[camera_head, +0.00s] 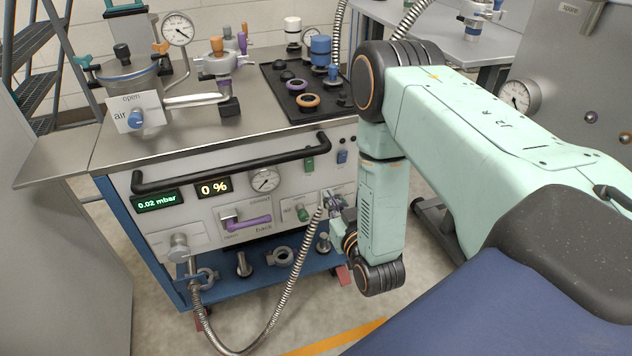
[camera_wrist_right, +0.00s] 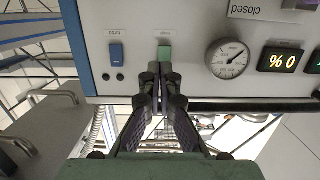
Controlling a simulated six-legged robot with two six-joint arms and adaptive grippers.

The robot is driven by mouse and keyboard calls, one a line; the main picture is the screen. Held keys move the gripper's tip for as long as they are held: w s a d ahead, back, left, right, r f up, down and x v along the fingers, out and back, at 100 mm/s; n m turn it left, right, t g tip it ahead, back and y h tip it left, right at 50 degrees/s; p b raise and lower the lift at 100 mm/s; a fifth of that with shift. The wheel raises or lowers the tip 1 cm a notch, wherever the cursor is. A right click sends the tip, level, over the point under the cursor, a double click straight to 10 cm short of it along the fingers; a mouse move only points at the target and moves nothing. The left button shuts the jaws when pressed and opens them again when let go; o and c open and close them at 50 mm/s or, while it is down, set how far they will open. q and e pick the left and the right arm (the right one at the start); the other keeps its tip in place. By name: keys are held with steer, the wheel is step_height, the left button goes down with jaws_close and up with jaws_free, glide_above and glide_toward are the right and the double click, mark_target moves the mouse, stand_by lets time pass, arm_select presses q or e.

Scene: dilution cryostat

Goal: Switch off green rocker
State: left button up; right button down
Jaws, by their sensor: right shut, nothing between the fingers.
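The green rocker (camera_head: 309,164) is on the cart's front panel, near the right end of the black handle bar. In the right wrist view, which shows the panel upside down, the green rocker (camera_wrist_right: 164,52) sits just beyond my fingertips. My right gripper (camera_wrist_right: 160,70) is shut and empty, its dark fingers pointing at the panel. Whether they touch the rocker I cannot tell. In the head view my right gripper (camera_head: 334,203) shows small and partly hidden by its wrist, low at the panel's right side. My left gripper is not in view.
A blue rocker (camera_wrist_right: 117,53) sits beside the green one. The black handle bar (camera_head: 230,166) runs across the panel front. A gauge (camera_head: 265,181), a 0 % display (camera_head: 214,187) and a purple lever (camera_head: 250,223) are on the panel. A corrugated hose (camera_head: 296,270) hangs in front.

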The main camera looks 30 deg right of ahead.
steer(key=b, duration=0.2)
glide_toward(311, 171)
steer(key=w, duration=0.2)
steer(key=x, duration=0.3)
steer(key=b+x, duration=0.1)
steer(key=shift+w+d+f, duration=0.1)
steer(key=shift+w+d, duration=0.15)
steer(key=shift+d, duration=0.1)
steer(key=shift+w+f, duration=0.15)
steer(key=shift+w+d+f+t+b, duration=0.1)
steer(key=shift+w+f+t+b, duration=0.2)
steer(key=shift+b, duration=0.55)
steer(key=shift+r, duration=0.2)
